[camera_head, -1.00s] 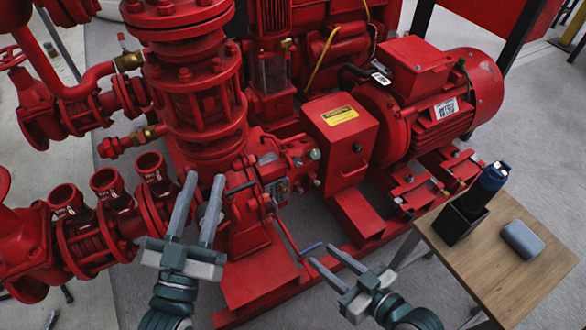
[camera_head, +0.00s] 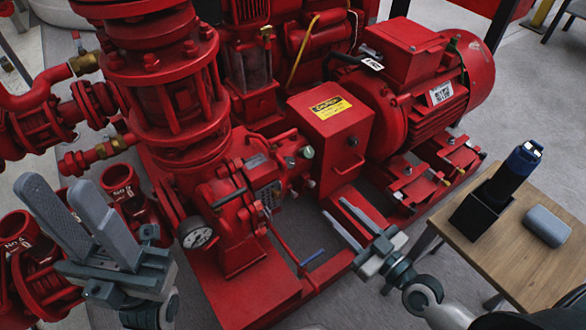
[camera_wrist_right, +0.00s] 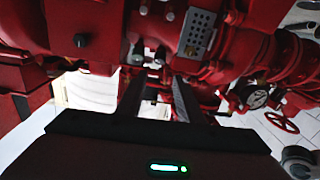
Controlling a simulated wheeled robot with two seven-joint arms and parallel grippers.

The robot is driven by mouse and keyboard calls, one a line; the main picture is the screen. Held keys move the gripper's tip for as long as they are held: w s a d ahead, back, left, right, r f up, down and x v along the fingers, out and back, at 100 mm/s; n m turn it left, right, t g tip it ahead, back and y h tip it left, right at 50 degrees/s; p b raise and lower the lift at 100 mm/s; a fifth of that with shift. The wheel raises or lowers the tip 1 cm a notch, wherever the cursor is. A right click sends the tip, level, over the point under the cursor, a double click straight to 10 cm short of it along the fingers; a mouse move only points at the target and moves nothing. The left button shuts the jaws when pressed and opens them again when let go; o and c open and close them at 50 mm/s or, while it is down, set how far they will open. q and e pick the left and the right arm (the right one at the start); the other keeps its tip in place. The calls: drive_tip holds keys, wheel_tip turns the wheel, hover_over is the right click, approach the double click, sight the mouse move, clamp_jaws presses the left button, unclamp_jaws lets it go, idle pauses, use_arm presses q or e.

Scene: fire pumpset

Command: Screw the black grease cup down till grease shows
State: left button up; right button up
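The red pump (camera_head: 225,215) stands mid-frame in the head view. I cannot clearly make out a grease cup. A small dark knob (camera_head: 352,141) sits on the side of the red box with the yellow label; a black knob (camera_wrist_right: 82,40) also shows on a red face in the right wrist view. A grey-green round fitting (camera_head: 308,151) is beside the box. My left gripper (camera_head: 58,188) is open and empty, raised at the left in front of the pipe stubs. My right gripper (camera_head: 337,209) is open and empty in front of the box; its spread fingers show in the right wrist view (camera_wrist_right: 158,95).
A pressure gauge (camera_head: 196,234) and a blue-handled lever (camera_head: 312,257) are on the near side of the pump. A wooden table (camera_head: 520,265) at the right holds a black holder (camera_head: 480,215) with a blue-black tool (camera_head: 515,170) and a grey case (camera_head: 547,226). The red motor (camera_head: 440,85) stands behind.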

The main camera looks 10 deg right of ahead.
drive_tip(key=shift+w, duration=0.1)
drive_tip(key=x, duration=1.7)
drive_tip(key=shift+a, duration=0.1)
drive_tip(key=shift+c, duration=0.5)
drive_tip(key=c, duration=0.7)
